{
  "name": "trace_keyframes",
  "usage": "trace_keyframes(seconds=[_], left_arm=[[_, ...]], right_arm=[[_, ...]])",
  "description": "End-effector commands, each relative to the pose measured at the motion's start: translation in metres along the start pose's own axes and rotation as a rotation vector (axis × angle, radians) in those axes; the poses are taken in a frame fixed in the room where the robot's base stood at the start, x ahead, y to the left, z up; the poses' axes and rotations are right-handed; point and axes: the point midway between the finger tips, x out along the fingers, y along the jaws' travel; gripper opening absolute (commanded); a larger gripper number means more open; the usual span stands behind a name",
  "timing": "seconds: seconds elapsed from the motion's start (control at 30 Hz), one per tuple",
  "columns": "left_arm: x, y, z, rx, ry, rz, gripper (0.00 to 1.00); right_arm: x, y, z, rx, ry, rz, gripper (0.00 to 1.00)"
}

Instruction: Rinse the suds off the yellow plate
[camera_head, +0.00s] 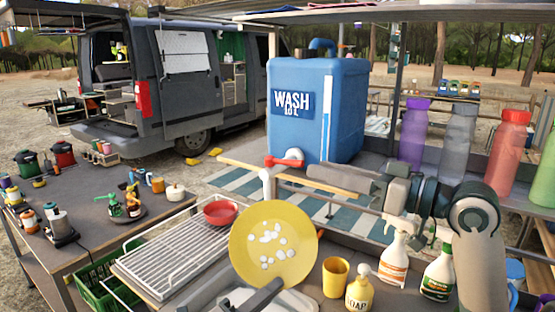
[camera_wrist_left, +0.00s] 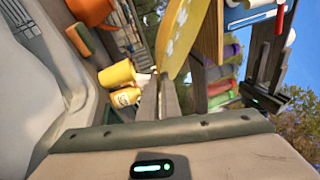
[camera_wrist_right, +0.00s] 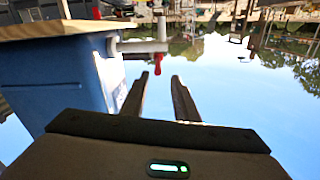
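The yellow plate (camera_head: 272,243) has several white suds patches on its face and is tilted up toward the head camera. My left gripper (camera_head: 262,296) is shut on its lower edge; the plate also shows above the fingers in the left wrist view (camera_wrist_left: 178,38). The blue wash tank (camera_head: 318,108) has a tap with a red handle (camera_head: 283,162) and a pale spout (camera_head: 267,183) just above the plate's top edge. No water shows. My right gripper (camera_wrist_right: 159,82) is open and empty, its fingers pointing at the red handle (camera_wrist_right: 157,64), apparently short of it.
A wire drying rack (camera_head: 172,252) with a red bowl (camera_head: 220,212) stands left of the plate. A yellow mug (camera_head: 335,277), a soap bottle (camera_head: 359,290) and spray bottles (camera_head: 394,255) crowd the counter to the right. A green crate (camera_head: 98,284) sits at the lower left.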

Motion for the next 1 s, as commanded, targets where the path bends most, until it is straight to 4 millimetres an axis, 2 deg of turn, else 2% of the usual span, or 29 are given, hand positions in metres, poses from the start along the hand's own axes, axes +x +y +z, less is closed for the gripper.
trace_keyframes(seconds=[0.57,0.77,1.0], left_arm=[[0.0,-0.001,0.0,0.001,0.0,-0.002,0.0],[0.0,-0.001,0.0,0.001,0.0,-0.002,0.0],[0.0,-0.001,0.0,0.001,0.0,-0.002,0.0]], right_arm=[[0.004,0.004,0.002,0.015,-0.014,0.018,0.28],[0.02,0.004,0.002,0.018,-0.013,0.016,0.28],[0.056,0.004,0.002,0.018,-0.013,0.015,0.28]])
